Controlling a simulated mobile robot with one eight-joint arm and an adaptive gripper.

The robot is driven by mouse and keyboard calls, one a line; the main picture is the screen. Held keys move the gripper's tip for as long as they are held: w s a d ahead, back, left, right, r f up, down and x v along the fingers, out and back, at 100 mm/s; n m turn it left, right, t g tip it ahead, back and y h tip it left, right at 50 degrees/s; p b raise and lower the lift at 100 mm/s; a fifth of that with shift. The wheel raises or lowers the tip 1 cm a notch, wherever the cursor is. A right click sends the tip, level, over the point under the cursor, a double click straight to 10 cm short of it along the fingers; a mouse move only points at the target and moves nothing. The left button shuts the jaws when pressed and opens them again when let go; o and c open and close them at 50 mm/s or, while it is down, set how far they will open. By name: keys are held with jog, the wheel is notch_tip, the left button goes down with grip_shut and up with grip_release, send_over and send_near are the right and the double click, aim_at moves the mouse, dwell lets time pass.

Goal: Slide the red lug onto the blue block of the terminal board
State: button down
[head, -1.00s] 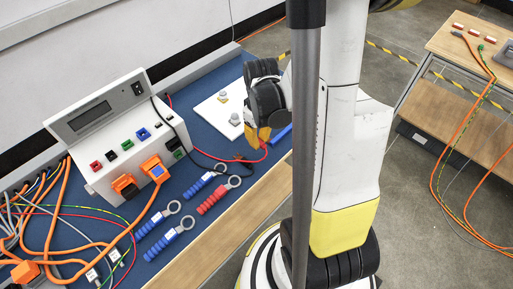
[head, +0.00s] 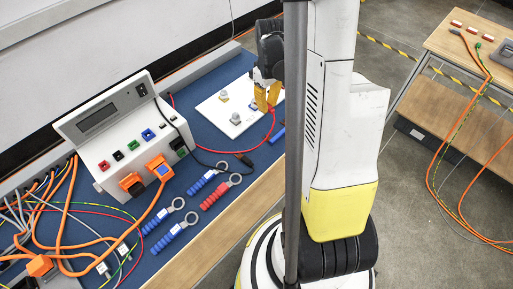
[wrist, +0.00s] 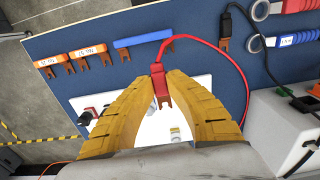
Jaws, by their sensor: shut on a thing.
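My gripper (head: 267,106) is at the white terminal board (head: 215,108), over its right part. In the wrist view its two yellow fingers (wrist: 160,82) are closed on the red lug (wrist: 161,90). The lug's forked end points down the picture over the white board, and its red cable (wrist: 215,49) runs up and right. In the head view the fingers mostly hide the lug. The board carries grey posts, one of them here (head: 236,118). In the wrist view a red-and-black part (wrist: 88,117) shows on it. I cannot make out the blue block; the fingers cover much of the board.
A blue bar (wrist: 143,40) and orange tagged lugs (wrist: 90,55) lie on the blue mat. A black lug (wrist: 223,44) lies there too. Blue and red ring-ended tools (head: 217,194) lie near the bench edge. A white instrument (head: 120,130) with orange plugs stands at the left.

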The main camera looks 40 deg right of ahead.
aim_at(263, 114)
jog(key=w+d, duration=0.3)
jog(key=d, duration=0.2)
jog(key=f+b, duration=0.4)
jog(key=f, duration=0.1)
jog(key=f+b, duration=0.3)
jog(key=shift+s+a+f, duration=0.15)
jog(key=shift+a+f, duration=0.1)
jog(key=shift+a, duration=0.05)
jog(key=shift+f+b, duration=0.25)
jog(key=shift+b, duration=0.1)
jog(key=shift+w, duration=0.7)
jog(key=shift+w+a, duration=0.1)
jog(key=shift+w, duration=0.5)
jog(key=shift+w, duration=0.45)
dwell(1.0)
